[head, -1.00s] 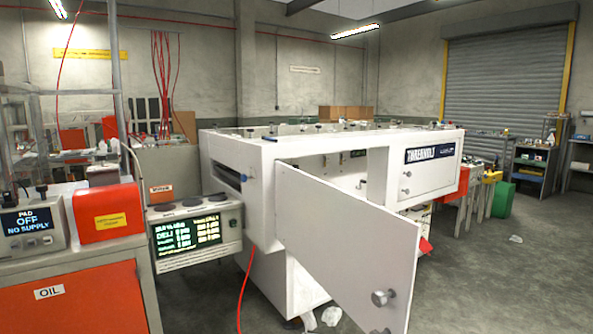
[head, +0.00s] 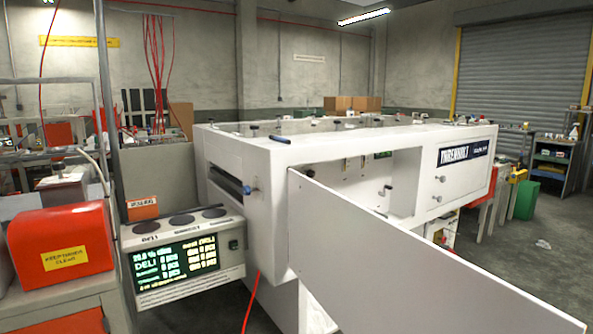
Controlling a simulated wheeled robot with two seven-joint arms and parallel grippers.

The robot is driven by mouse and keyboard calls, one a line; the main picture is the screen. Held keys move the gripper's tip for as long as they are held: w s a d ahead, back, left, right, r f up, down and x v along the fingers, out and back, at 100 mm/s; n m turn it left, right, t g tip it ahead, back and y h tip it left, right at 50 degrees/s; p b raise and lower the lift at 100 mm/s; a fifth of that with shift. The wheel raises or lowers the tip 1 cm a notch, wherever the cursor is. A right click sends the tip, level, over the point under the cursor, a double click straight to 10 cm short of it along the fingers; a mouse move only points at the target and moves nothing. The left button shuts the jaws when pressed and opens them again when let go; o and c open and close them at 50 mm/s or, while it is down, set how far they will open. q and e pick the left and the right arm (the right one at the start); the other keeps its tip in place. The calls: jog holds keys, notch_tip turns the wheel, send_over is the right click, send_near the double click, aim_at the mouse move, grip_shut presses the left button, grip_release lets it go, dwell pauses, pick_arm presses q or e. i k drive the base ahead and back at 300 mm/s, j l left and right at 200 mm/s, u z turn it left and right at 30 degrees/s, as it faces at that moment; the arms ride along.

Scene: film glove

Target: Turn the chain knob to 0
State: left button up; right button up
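I cannot tell which part is the chain knob, as no such label is readable. A control box (head: 190,262) with a lit green-text screen (head: 176,262) stands at the left of the white machine. Several dark round discs lie along its sloped top, one of them near the middle (head: 182,220). A small dark knob or button (head: 233,245) sits right of the screen. A blue knob (head: 249,190) sticks out of the machine's end beside a dark slot. Neither of my grippers is in view.
The white machine (head: 262,165) fills the middle. Its large white door (head: 400,260) swings open toward the lower right and blocks that side. A red box (head: 62,248) stands on a bench at the left.

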aim_at(310, 173)
jog(key=i+j+u, duration=0.15)
jog(key=i, duration=0.7)
jog(key=i+u, duration=0.1)
jog(key=i, duration=0.75)
jog(key=j, duration=0.1)
